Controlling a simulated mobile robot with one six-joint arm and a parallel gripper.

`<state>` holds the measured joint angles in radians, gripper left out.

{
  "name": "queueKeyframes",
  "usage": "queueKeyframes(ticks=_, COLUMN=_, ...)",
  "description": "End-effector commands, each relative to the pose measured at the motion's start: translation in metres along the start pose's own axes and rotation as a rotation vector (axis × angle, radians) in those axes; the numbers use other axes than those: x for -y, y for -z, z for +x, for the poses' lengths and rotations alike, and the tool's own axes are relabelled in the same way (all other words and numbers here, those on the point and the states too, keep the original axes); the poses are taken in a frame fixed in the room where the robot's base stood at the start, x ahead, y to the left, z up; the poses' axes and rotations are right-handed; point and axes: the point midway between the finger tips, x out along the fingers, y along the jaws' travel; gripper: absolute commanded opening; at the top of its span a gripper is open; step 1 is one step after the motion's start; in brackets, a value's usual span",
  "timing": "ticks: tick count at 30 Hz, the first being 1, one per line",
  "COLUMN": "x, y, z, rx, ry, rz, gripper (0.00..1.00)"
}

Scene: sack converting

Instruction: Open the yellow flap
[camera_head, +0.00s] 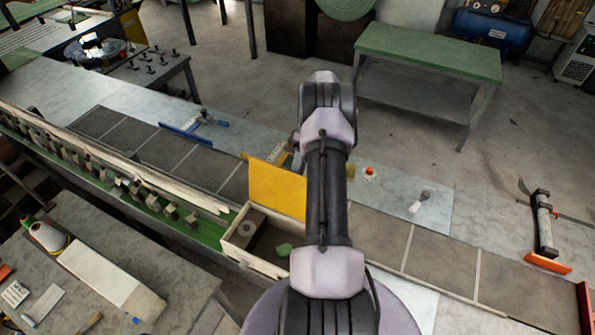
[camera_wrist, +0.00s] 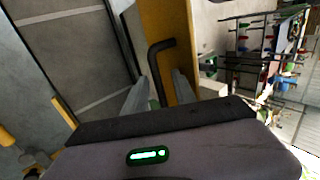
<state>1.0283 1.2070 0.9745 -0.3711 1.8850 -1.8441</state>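The yellow flap (camera_head: 277,188) stands raised along the back edge of a cream box (camera_head: 238,240). In the wrist view the flap (camera_wrist: 182,50) appears edge-on as a tall yellow panel with a bent black handle (camera_wrist: 156,62). My gripper (camera_wrist: 162,78) has its two grey fingers apart, one on either side of the handle's lower part. A gap shows between the handle and the right finger, and contact with the left finger is unclear. In the head view my arm hides the gripper and the box's right side.
The box holds a grey roll (camera_head: 246,229) and a green piece (camera_head: 283,250). A blue-handled tool (camera_head: 208,119), a red button (camera_head: 369,170) and a lever (camera_head: 420,202) lie along the metal strip. A green-topped bench (camera_head: 428,50) stands behind.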

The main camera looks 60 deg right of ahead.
Motion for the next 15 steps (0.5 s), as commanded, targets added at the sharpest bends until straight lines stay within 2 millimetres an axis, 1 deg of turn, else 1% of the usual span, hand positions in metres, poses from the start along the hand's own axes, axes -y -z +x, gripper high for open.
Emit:
queueKeyframes(ticks=8, x=0.000, y=0.000, z=-0.003, rx=-0.001, ry=-0.001, rz=0.001, gripper=0.33)
queueKeyframes(ticks=11, x=-0.001, y=0.000, z=-0.015, rx=-0.002, ry=-0.003, rz=-0.001, gripper=0.33)
queueKeyframes(ticks=15, x=-0.002, y=0.000, z=-0.044, rx=-0.002, ry=-0.004, rz=0.001, gripper=0.33)
